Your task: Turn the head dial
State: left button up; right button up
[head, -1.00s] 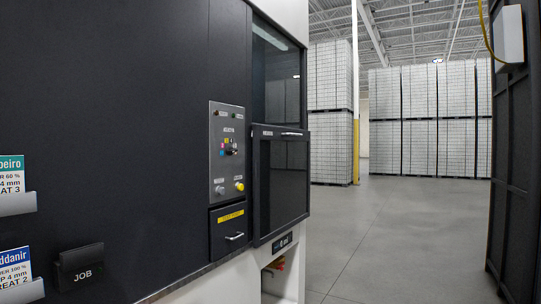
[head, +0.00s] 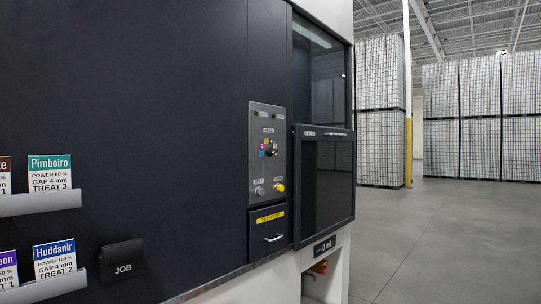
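The head dial looks to be the small dark knob (head: 270,149) on the grey control panel (head: 267,170), right of centre in the head view. Small coloured marks sit around the knob; its pointer is too small to read. Below it on the panel are a grey knob (head: 259,191) and a yellow knob (head: 279,188). Neither of my grippers shows in the head view.
Job cards stand on grey ledges at left, among them Pimbeiro (head: 50,173) and Huddanir (head: 54,258). A black JOB holder (head: 122,260) is beside them. A drawer (head: 267,231) sits under the panel, a dark windowed door (head: 326,185) right of it. Open floor (head: 440,240) lies right.

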aim_at(269, 151)
jog(key=i+l, duration=0.25)
jog(key=i+l+u, duration=0.15)
jog(key=l, duration=0.3)
jog(key=i+l, duration=0.35)
jog(key=i+l+u, duration=0.1)
jog(key=i+l, duration=0.15)
jog(key=l, duration=0.15)
